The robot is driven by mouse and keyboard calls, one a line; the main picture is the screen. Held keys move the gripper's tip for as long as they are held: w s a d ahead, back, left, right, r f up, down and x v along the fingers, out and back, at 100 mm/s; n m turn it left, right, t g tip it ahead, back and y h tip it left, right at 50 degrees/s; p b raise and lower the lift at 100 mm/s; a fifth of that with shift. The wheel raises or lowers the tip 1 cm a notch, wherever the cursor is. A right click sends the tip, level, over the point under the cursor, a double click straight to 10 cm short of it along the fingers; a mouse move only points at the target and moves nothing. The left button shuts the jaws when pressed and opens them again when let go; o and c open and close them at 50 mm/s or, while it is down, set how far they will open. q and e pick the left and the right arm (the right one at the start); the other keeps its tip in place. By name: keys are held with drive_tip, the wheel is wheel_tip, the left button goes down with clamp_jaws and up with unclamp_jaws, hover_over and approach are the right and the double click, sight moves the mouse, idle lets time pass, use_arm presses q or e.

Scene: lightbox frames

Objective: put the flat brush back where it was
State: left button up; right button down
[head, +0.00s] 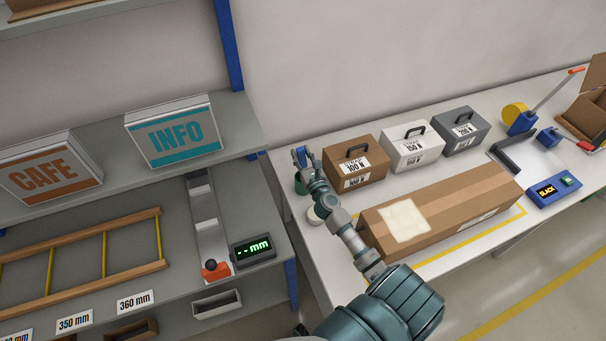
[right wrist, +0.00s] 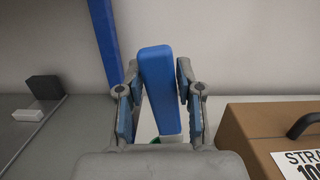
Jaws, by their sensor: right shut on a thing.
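My right gripper (head: 304,160) is at the left end of the packing table, above a dark green round container (head: 299,185). In the right wrist view my right gripper (right wrist: 158,100) is shut on a long blue piece, which I take for the flat brush (right wrist: 158,80). My left gripper is not in view.
A brown case (head: 352,160) stands close to the right of my right gripper. A white round thing (head: 315,216) sits nearer, partly behind my right arm. A long carton (head: 450,208) lies right of the arm. A grey shelf bench with a blue post (head: 229,45) is left.

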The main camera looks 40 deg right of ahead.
sight(304, 167)
drive_tip(key=shift+g, duration=0.3)
drive_tip(key=f+b, duration=0.1)
drive_tip(key=f, duration=0.1)
drive_tip(key=f+b, duration=0.1)
drive_tip(key=f, duration=0.1)
drive_tip(key=f+b, duration=0.2)
drive_tip(key=f, duration=0.1)
drive_tip(key=shift+d, duration=0.4)
drive_tip(key=shift+w+d+f, duration=0.1)
drive_tip(key=shift+w+d, duration=0.1)
drive_tip(key=shift+d, duration=0.35)
drive_tip(key=shift+s, duration=0.1)
drive_tip(key=c, duration=1)
unclamp_jaws()
drive_tip(key=shift+a+r, duration=0.2)
drive_tip(key=shift+o, duration=0.8)
drive_tip(key=shift+a+r, duration=0.1)
drive_tip(key=shift+a, duration=0.2)
drive_tip(key=shift+a+r, duration=0.15)
drive_tip(key=shift+a, duration=0.25)
use_arm(q)
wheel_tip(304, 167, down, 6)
drive_tip(key=b, duration=0.1)
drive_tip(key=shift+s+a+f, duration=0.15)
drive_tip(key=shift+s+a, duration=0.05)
use_arm(e)
drive_tip(key=v, duration=1.2)
drive_tip(key=shift+d, duration=0.15)
